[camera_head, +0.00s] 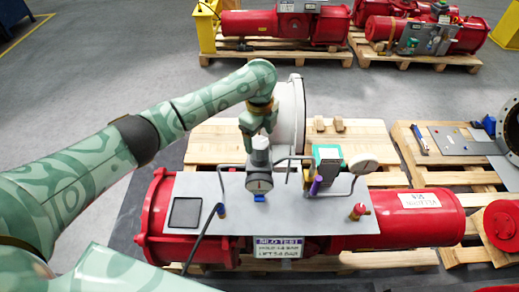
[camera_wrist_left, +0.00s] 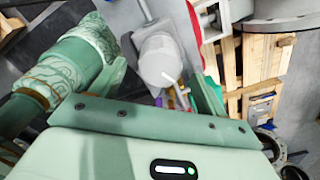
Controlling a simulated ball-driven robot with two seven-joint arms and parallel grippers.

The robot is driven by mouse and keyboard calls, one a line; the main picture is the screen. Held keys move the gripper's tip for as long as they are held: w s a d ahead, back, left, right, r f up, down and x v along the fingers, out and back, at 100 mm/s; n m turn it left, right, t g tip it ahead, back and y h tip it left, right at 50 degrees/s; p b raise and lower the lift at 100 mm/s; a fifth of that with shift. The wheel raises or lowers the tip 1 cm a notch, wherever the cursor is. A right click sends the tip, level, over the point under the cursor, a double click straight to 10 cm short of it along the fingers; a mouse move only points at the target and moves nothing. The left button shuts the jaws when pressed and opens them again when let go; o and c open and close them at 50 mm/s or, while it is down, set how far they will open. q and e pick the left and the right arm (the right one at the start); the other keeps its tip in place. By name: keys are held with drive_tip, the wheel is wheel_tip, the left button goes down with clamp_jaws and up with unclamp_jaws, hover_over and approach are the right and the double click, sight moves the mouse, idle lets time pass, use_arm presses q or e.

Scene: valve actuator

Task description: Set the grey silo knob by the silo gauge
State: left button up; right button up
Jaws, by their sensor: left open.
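The grey knob (camera_head: 260,152) stands upright on the grey panel of the red actuator, with a light top. My left gripper (camera_head: 259,133) points down right above it, its fingers open around or just over the knob top; contact cannot be told. In the left wrist view the knob (camera_wrist_left: 161,60) shows as a pale grey cylinder with a thin white line on its end, beside a green finger. A round gauge (camera_head: 259,183) sits just below the knob, its reading too small to tell. Another round gauge (camera_head: 364,164) stands to the right on a bent pipe. My right gripper is not in view.
A white round flange (camera_head: 291,112) rises behind my gripper. Pallets lie behind and right.

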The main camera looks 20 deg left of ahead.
sight(260, 142)
use_arm(q)
wheel_tip(260, 142, down, 5)
drive_tip(key=shift+r+b, duration=0.15)
drive_tip(key=shift+b, duration=0.4)
drive_tip(key=c, duration=1)
drive_tip(key=shift+r+p, duration=0.2)
drive_tip(key=shift+p, duration=0.5)
drive_tip(key=n+p, duration=0.4)
drive_tip(key=p, duration=0.1)
drive_tip(key=shift+r, duration=0.1)
drive_tip(key=shift+n+p, duration=1)
drive_tip(key=shift+p, duration=0.2)
drive_tip(key=shift+f+n+p, duration=0.2)
drive_tip(key=shift+n+p, duration=0.3)
drive_tip(key=shift+n, duration=0.3)
